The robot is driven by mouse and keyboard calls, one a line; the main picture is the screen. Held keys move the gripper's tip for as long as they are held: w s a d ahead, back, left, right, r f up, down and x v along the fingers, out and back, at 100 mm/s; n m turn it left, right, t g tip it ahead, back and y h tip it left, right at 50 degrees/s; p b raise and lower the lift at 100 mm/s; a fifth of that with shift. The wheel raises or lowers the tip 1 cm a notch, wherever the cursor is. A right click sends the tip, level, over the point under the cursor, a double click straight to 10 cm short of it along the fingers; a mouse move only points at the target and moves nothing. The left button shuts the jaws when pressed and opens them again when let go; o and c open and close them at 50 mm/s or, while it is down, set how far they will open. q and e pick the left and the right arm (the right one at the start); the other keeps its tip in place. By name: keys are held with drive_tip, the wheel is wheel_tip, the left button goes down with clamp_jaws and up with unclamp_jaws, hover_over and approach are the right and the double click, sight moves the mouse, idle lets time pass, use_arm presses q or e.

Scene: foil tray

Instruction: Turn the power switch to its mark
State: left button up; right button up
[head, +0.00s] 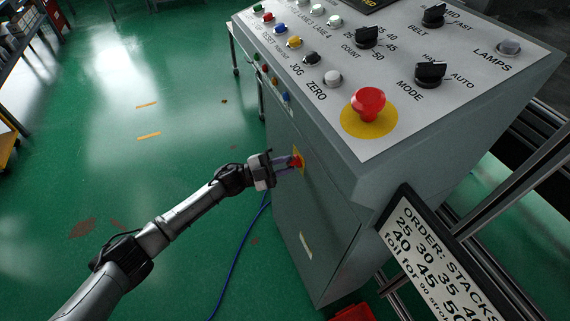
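The power switch appears to be the red handle (297,161) on a yellow plate (299,153) on the left side wall of the grey control cabinet. My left gripper (289,163) reaches in from the left, with its fingertips at the red handle. The fingers partly cover the handle. It is too small to tell whether they are closed on it or only around it. The switch's mark cannot be made out. My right gripper is not in view.
The cabinet's sloping panel (400,60) carries a large red mushroom button (368,104), black knobs and several coloured buttons. An order sign (430,260) stands at lower right. A blue cable (238,258) lies on the green floor, which is open to the left.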

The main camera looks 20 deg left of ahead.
use_arm(q)
drive_tip(key=o, duration=0.3)
drive_tip(key=v, duration=1.4)
drive_tip(key=shift+p, duration=0.4)
drive_tip(key=shift+w, duration=0.1)
